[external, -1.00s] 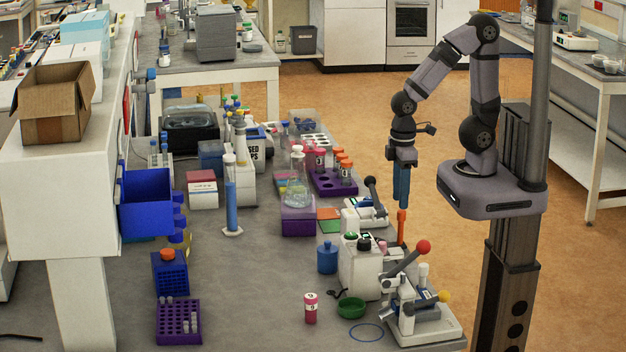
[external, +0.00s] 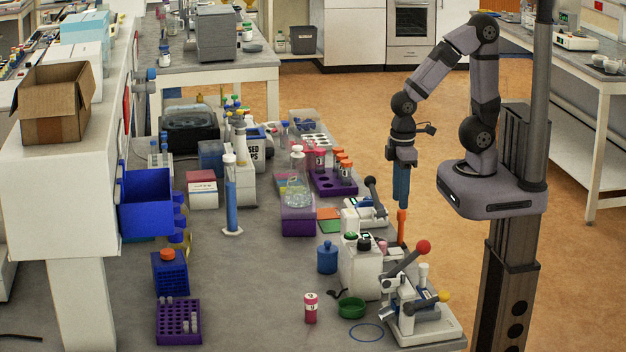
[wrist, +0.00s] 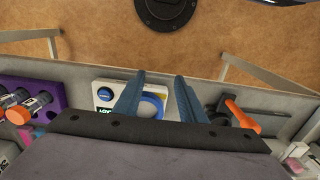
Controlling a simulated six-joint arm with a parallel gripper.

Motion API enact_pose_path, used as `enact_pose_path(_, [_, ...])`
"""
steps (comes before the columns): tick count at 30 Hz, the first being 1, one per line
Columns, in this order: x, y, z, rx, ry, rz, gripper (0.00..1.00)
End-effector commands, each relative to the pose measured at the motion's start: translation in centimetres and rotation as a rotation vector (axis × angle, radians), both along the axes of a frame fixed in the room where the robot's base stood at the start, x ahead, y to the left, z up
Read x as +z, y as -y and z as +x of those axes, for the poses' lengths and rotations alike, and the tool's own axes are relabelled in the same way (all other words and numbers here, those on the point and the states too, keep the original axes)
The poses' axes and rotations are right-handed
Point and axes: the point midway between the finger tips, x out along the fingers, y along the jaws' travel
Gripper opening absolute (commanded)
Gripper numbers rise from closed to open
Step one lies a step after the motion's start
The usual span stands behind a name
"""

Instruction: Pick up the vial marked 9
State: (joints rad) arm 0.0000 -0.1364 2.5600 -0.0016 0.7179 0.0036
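My gripper (external: 401,205) hangs pointing down at the right edge of the bench, its blue fingers above an orange-handled tool. In the wrist view the two fingers of my gripper (wrist: 158,74) are apart with nothing between them. A purple rack (external: 322,183) holds pink-capped vials (external: 320,153) and orange-capped vials (external: 346,170), left of and behind my gripper. Orange-capped vials (wrist: 20,97) also show at the left of the wrist view. A single pink vial (external: 311,310) stands upright at the front of the bench. I cannot read which vial is marked 9.
The orange handle (external: 402,228) stands up under the gripper. A press with a red-knobbed lever (external: 424,247) and a white box-like device (external: 357,275) stand in front. A blue-liquid cylinder (external: 231,200) and a flask (external: 298,185) rise at the left. The bench middle (external: 265,275) is clear.

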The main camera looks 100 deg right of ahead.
Motion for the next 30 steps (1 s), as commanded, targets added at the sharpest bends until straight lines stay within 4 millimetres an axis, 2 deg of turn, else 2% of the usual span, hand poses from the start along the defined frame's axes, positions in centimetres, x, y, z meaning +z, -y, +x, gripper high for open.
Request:
enact_pose_path(9, [0.0,0.0,0.0,0.000,0.000,0.000,0.37])
enact_pose_path(10, [0.0,0.0,0.0,0.000,0.000,0.000,0.45])
enact_pose_path(11, [0.0,0.0,0.0,0.000,0.000,0.000,0.45])
enact_pose_path(21, [0.3,-0.2,0.2,0.005,-0.004,0.005,0.45])
enact_pose_path(26, [2.4,-1.5,1.6,0.039,-0.030,0.045,0.45])
enact_pose_path(30, [6.2,-4.4,4.0,0.119,-0.075,0.134,0.45])
